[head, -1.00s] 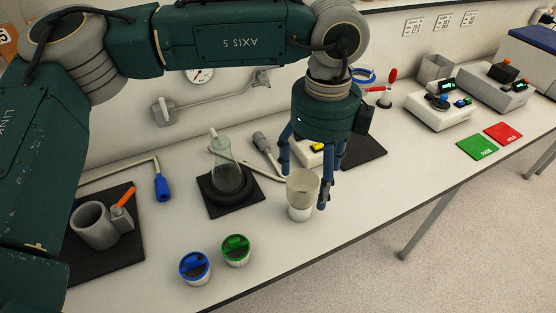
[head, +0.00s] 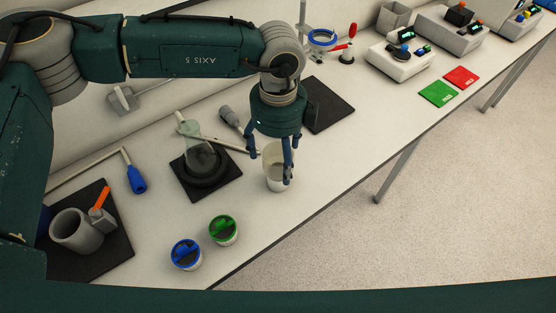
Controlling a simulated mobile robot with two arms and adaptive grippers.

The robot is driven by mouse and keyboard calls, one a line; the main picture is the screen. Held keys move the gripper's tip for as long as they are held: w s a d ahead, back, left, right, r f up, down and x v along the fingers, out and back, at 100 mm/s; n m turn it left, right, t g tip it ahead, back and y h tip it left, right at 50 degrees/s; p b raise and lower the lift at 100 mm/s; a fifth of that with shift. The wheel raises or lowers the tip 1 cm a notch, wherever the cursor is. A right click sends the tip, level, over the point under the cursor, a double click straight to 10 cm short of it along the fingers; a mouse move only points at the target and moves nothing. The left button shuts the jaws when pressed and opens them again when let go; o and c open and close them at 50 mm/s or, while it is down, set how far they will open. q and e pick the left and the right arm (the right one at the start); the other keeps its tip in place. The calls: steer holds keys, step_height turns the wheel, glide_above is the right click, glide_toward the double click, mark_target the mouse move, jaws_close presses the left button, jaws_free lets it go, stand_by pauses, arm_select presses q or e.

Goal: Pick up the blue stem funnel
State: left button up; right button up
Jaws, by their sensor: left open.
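My left gripper (head: 270,162) points down with its fingers open around or just in front of a pale beige, wide-mouthed vessel (head: 276,180) on the bench. The fingers partly hide this vessel, and I cannot tell whether they touch it. No funnel with a clear blue stem can be made out. A blue ring-shaped piece (head: 322,38) sits on a stand at the back; I cannot tell whether it is the funnel. My right gripper is not in view.
A flask (head: 198,157) stands on a black mat. A grey mug (head: 77,232) and a blue-handled tool (head: 136,180) are at left. Green (head: 438,94) and red (head: 461,77) cards lie right.

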arm_select(q)
steer(key=shift+f, duration=0.95)
steer(key=shift+c, duration=0.2)
steer(key=c, duration=1.2)
steer(key=shift+c, duration=0.2)
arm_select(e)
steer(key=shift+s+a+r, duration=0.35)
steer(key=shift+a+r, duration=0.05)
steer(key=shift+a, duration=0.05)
arm_select(q)
steer(key=shift+r, duration=0.15)
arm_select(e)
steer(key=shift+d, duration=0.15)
